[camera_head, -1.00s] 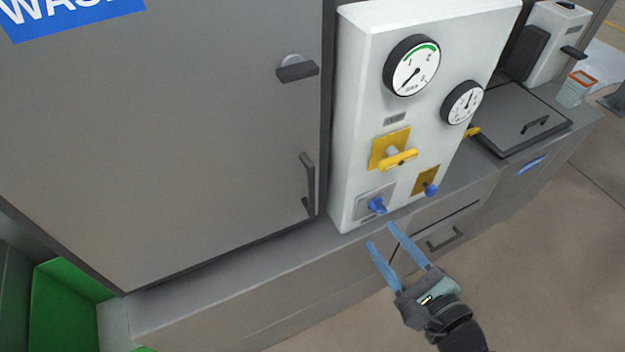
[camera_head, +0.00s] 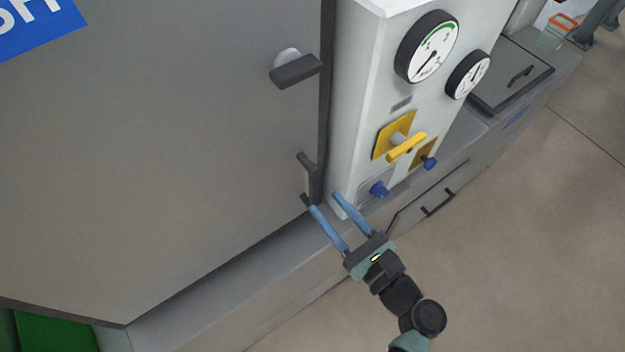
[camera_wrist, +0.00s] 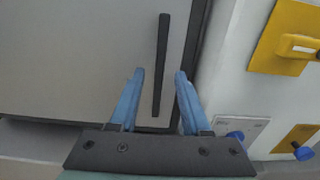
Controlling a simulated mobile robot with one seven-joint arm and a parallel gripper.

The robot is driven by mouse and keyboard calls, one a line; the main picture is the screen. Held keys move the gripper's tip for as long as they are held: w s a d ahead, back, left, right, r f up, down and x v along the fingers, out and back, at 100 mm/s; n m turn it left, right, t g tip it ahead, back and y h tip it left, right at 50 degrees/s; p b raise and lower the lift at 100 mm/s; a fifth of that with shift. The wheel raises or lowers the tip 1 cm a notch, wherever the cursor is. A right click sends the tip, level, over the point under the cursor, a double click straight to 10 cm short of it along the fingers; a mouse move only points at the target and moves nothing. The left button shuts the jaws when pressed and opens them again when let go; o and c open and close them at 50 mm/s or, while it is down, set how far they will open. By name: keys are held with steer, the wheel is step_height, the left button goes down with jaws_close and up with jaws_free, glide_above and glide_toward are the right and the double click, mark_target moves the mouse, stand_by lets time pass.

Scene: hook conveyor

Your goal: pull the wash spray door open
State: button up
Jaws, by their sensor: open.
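The wash spray door (camera_head: 170,150) is a large grey panel with a blue sign at its upper left, and it looks closed. Its dark vertical bar handle (camera_head: 308,176) is near the lower right edge, with a dark latch lever (camera_head: 295,70) above it. My gripper (camera_head: 323,201) is open, its blue fingers by the handle's lower end. In the wrist view the handle (camera_wrist: 161,65) stands upright between and beyond the two fingertips (camera_wrist: 159,73). I cannot tell whether the fingers reach around it; nothing is gripped.
A white control panel (camera_head: 360,100) with gauges, a yellow valve handle (camera_head: 406,147) and blue knobs (camera_head: 379,188) stands just right of the door. A grey ledge (camera_head: 230,275) runs below the door. Open floor (camera_head: 530,230) lies to the right.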

mark_target(315, 190)
steer(key=x, duration=0.6)
steer(key=shift+p, duration=0.35)
jaws_close()
stand_by(1.0)
